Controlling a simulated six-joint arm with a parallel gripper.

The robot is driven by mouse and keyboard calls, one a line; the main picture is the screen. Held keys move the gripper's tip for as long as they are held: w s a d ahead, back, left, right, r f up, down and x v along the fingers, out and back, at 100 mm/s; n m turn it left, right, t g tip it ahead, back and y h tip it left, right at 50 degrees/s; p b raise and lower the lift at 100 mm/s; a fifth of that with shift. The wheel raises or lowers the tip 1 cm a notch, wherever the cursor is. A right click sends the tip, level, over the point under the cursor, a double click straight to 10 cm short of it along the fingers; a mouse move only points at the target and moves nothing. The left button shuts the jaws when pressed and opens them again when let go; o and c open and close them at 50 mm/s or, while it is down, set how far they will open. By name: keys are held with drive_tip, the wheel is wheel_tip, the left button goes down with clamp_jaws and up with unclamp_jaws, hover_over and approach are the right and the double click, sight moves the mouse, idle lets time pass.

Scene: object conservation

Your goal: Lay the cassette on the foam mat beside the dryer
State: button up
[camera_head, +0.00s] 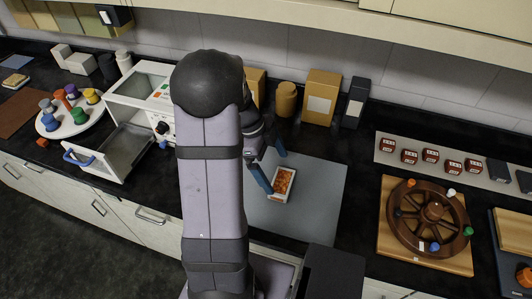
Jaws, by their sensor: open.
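The cassette (287,176), a small pale-framed tray with orange-brown contents, appears to lie flat on the grey foam mat (321,197). My gripper (270,163) is open, its two blue fingers apart just left of and above the cassette. The nearer finger overlaps the cassette's left edge in the picture; I cannot tell whether they touch. The white dryer (135,92) stands left of my arm, with its front door or drawer (110,154) open. My arm hides the mat's left part and the dryer's right side.
A round white tray (68,128) with coloured pieces is at the left. A dark spoked wheel (409,218) on a wooden board is at the right, below a strip of small red jars (430,155). Canisters (322,96) line the back wall. The mat's right side is clear.

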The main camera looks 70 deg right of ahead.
drive_tip(key=b+v, duration=0.1)
drive_tip(key=v, duration=0.6)
drive_tip(key=shift+b, duration=0.4)
drive_tip(key=w+a+f+n+t+h, duration=0.1)
drive_tip(key=w+a+f+n+t, duration=0.15)
drive_tip(key=w+a+n, duration=1.5)
drive_tip(key=a+f+n+t, duration=0.1)
drive_tip(key=a+f+n, duration=0.1)
drive_tip(key=a+n, duration=0.7)
drive_tip(key=a+f+n+t+y, duration=0.1)
drive_tip(key=a+f+n, duration=0.1)
drive_tip(key=a+n, duration=0.7)
drive_tip(key=shift+s+a, duration=0.35)
drive_tip(key=shift+a, duration=0.65)
drive_tip(key=shift+n, duration=0.25)
drive_tip(key=shift+c, duration=0.6)
